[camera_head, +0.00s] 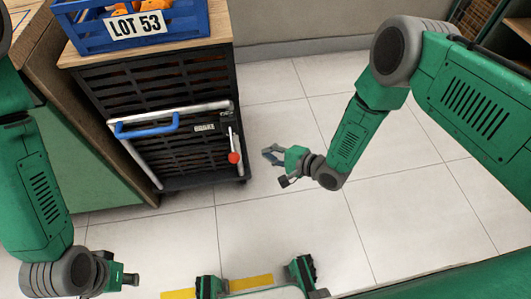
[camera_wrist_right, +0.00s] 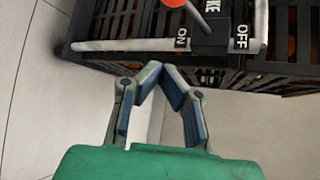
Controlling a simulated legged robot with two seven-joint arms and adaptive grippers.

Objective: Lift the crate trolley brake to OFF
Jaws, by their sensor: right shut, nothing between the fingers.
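The crate trolley (camera_head: 160,78) stands left of centre in the head view. Its brake label (camera_head: 204,127) is on the front, and a light lever with a red knob (camera_head: 233,157) hangs at its right edge, knob low. My right gripper (camera_head: 268,155) is just right of the knob, apart from it, shut and empty. In the right wrist view my gripper's fingertips (camera_wrist_right: 165,72) meet below a grey metal bar (camera_wrist_right: 120,45). The ON label (camera_wrist_right: 181,38) and OFF label (camera_wrist_right: 241,37) sit beyond. My left gripper (camera_head: 130,280) is at lower left, far from the brake; its fingers are unclear.
A blue crate (camera_head: 140,38) marked LOT 53 sits on the trolley's wooden top. A blue handle (camera_head: 147,128) is fixed to the metal frame on its front. A green-sided counter (camera_head: 85,170) stands at the left. The tiled floor (camera_head: 290,200) right of the trolley is clear.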

